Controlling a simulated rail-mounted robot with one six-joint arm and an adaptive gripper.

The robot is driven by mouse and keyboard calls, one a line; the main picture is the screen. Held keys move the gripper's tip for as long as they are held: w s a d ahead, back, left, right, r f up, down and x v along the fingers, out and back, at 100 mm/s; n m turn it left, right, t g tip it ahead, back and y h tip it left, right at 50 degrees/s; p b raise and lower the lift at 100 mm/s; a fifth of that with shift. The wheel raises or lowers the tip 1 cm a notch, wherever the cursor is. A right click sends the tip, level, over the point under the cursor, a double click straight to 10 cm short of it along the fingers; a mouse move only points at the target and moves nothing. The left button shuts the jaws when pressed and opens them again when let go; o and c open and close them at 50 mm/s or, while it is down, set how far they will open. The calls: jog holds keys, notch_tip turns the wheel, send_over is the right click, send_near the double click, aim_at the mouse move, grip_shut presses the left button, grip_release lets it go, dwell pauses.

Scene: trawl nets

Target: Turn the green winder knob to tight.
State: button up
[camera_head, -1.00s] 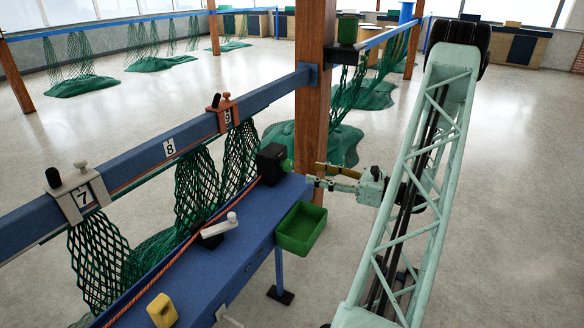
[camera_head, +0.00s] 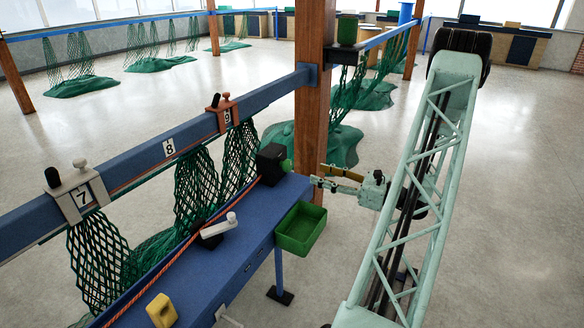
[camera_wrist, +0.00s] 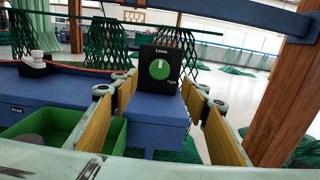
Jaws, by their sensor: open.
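The green winder knob (camera_head: 287,166) sits on the side of a black box (camera_head: 271,160) at the far end of the blue bench. In the wrist view the knob (camera_wrist: 159,69) is a round green dial with a pale mark pointing up toward the word "Loose".
A green tray (camera_head: 300,251) hangs on the bench's near side, just below my gripper. A wooden post (camera_head: 312,120) stands behind the box. A white-handled lever (camera_head: 217,227), a yellow block (camera_head: 162,309) and an orange rope (camera_head: 165,268) are on the blue bench (camera_head: 235,262).

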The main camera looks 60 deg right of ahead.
aim_at(291, 166)
jog(key=shift+w+a+b, duration=0.15)
jog(key=shift+w+b, duration=0.15)
jog(key=shift+w, duration=1.8)
jog(key=shift+w+a+b, duration=0.2)
jog(key=shift+w+b, duration=0.15)
jog(key=shift+w, duration=1.75)
jog(key=shift+w+a+b, duration=0.15)
jog(key=shift+w+b, duration=0.15)
jog(key=shift+w, duration=1.8)
jog(key=c, duration=0.8)
